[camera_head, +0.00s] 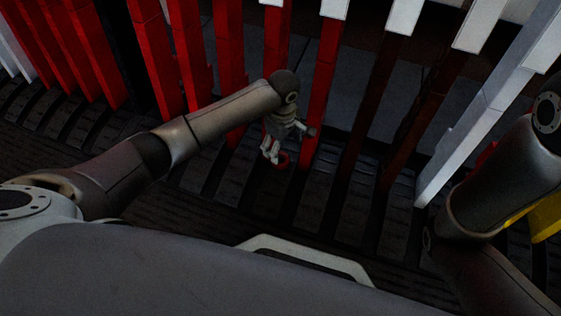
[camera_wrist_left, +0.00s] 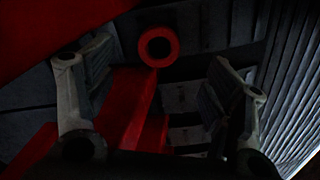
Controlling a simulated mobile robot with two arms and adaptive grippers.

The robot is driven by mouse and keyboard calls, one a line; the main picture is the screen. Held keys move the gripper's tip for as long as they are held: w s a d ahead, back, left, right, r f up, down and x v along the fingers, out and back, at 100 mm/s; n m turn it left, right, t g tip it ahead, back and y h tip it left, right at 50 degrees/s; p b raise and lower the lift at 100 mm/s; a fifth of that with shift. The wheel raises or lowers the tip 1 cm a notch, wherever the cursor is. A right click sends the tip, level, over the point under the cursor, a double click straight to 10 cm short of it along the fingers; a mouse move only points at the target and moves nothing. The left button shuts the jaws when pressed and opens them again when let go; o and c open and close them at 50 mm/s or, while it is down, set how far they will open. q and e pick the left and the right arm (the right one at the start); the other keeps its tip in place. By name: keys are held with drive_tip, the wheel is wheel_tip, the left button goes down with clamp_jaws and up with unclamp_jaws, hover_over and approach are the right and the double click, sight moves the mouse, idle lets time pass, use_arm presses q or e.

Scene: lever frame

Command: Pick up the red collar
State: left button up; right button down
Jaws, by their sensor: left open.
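The red collar (camera_head: 283,161) is a small ring low among the red levers in the head view, just beside the fingertips of my left gripper (camera_head: 271,153). In the left wrist view the red collar (camera_wrist_left: 173,47) shows as a round ring with a dark hole, near the top centre. There the fingers of my left gripper (camera_wrist_left: 158,85) stand wide apart to either side, with nothing held between them. The ring appears beyond the fingers; I cannot tell the exact gap. My right arm shows at the right of the head view, but its gripper is not seen.
Tall red levers (camera_head: 320,90), some with white tops, stand in a row around my left gripper. A white lever (camera_head: 480,125) stands near my right arm. The dark ribbed frame (camera_head: 170,215) lies below. A yellow part (camera_head: 546,217) shows at the right edge.

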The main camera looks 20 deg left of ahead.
sight(282, 158)
use_arm(q)
wheel_tip(282, 158, down, 4)
drive_tip(key=shift+r+b, duration=0.2)
drive_tip(key=shift+b, duration=0.6)
wheel_tip(282, 158, down, 3)
drive_tip(key=b, duration=0.3)
drive_tip(key=shift+a+f+b, duration=0.1)
drive_tip(key=shift+f+b, duration=0.05)
drive_tip(key=shift+b, duration=0.15)
drive_tip(key=shift+f+b, duration=0.6)
drive_tip(key=shift+f, duration=0.2)
drive_tip(key=shift+r, duration=0.1)
drive_tip(key=c, duration=1)
drive_tip(key=shift+c, duration=0.2)
